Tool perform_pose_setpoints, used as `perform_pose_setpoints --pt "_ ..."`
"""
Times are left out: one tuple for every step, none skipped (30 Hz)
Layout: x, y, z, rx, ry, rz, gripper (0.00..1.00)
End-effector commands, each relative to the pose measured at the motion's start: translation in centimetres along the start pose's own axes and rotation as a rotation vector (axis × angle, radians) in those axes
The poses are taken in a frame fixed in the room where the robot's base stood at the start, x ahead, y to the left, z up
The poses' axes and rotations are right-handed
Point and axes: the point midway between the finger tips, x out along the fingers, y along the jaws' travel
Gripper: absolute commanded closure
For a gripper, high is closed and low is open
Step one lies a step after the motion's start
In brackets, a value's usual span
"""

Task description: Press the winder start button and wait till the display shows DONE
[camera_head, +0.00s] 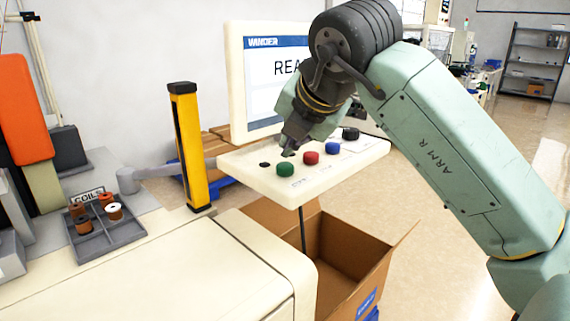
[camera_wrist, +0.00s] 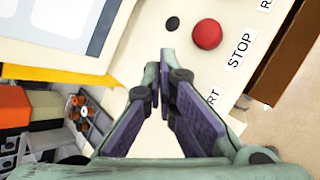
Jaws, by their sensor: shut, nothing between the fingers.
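The winder display (camera_head: 278,85) stands behind the button panel, headed WINDER; the visible letters read "REA", the rest hidden by my arm. The cream button panel (camera_head: 262,180) carries a green button (camera_head: 285,170), a red button (camera_head: 311,158), a blue button (camera_head: 332,148) and a black one (camera_head: 350,134). My gripper (camera_head: 288,151) is shut and empty, its tips close above and behind the green button; contact cannot be told. In the wrist view the fingers (camera_wrist: 160,62) hide the green button, with "RT" of its label showing. The red button (camera_wrist: 207,34) by STOP is beyond them.
A yellow post (camera_head: 188,145) stands left of the panel. A grey tray of coils (camera_head: 104,238) sits on the machine top at left. An open cardboard box (camera_head: 350,262) is below the panel. Open floor lies to the right.

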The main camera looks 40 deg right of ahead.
Motion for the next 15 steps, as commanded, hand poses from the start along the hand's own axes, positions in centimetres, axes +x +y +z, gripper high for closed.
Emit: perform_pose_setpoints --pt "0.00 0.00 0.00 0.000 0.000 0.000 1.00" --pt "0.00 0.00 0.00 0.000 0.000 0.000 1.00" --pt "0.00 0.00 0.00 0.000 0.000 0.000 1.00" --pt "0.00 0.00 0.00 0.000 0.000 0.000 1.00" --pt "0.00 0.00 0.00 0.000 0.000 0.000 1.00" --pt "0.00 0.00 0.00 0.000 0.000 0.000 1.00" --pt "0.01 -0.01 0.00 0.000 0.000 0.000 1.00" --pt "0.02 -0.02 -0.02 0.000 0.000 0.000 1.00" --pt "0.07 -0.05 -0.05 0.000 0.000 0.000 1.00" --pt "0.11 -0.09 -0.08 0.000 0.000 0.000 1.00" --pt "0.18 -0.13 -0.12 0.000 0.000 0.000 1.00" --pt "0.27 -0.20 -0.19 0.000 0.000 0.000 1.00" --pt "0.35 -0.26 -0.24 0.000 0.000 0.000 1.00" --pt "0.43 -0.32 -0.30 0.000 0.000 0.000 1.00" --pt "0.53 -0.39 -0.36 0.000 0.000 0.000 1.00"
